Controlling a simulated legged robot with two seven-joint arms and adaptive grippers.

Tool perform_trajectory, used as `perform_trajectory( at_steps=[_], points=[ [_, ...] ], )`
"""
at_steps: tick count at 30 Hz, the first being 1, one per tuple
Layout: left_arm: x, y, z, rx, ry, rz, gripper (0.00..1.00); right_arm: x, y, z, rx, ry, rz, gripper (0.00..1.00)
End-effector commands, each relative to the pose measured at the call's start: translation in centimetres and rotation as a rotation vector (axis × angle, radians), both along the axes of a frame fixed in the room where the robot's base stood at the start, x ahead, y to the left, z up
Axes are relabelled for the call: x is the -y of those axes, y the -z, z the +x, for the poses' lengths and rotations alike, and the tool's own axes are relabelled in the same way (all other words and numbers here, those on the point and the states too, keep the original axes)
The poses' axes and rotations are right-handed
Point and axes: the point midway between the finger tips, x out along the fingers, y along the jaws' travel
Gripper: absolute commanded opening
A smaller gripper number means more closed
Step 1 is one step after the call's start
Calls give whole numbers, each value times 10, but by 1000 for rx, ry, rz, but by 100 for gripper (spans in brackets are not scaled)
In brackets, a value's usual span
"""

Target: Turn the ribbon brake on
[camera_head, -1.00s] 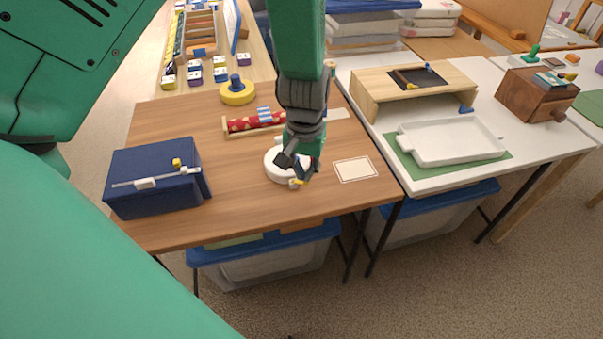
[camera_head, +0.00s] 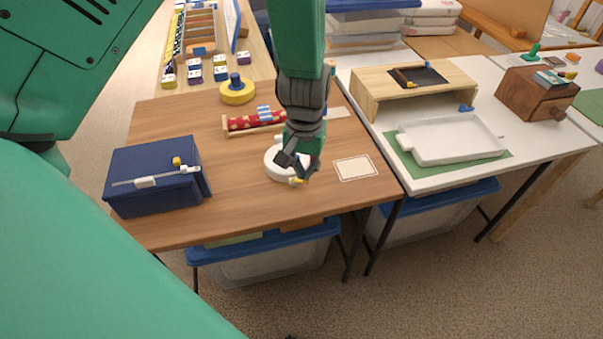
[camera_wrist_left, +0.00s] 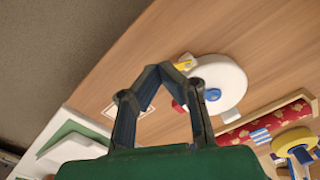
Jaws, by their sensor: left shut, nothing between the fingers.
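A white round disc (camera_head: 275,168) lies on the brown desk, partly hidden by my left gripper (camera_head: 297,168). In the left wrist view the white disc (camera_wrist_left: 229,80) shows a blue hub (camera_wrist_left: 212,94), a small yellow piece (camera_wrist_left: 184,63) at its edge and a red piece (camera_wrist_left: 178,106) on its near side. The yellow piece (camera_head: 296,181) also shows at the disc's front edge in the head view. My left gripper is shut and empty, its fingertips close beside the yellow piece; I cannot tell whether they touch. My right gripper is not in view.
A red dotted roll (camera_head: 245,122) lies in a wooden holder behind the disc. A yellow ring with a blue post (camera_head: 237,92) stands farther back. A dark blue box (camera_head: 153,177) stands left. A cream card (camera_head: 355,168) lies right. The desk's front is clear.

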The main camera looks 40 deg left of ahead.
Motion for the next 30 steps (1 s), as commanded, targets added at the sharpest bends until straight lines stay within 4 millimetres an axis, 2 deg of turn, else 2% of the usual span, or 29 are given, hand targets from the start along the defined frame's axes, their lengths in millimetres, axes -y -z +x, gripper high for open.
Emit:
perform_trajectory(
  at_steps=[30],
  points=[
    [0,31,0,1,0,0,0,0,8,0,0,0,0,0]
  ],
)
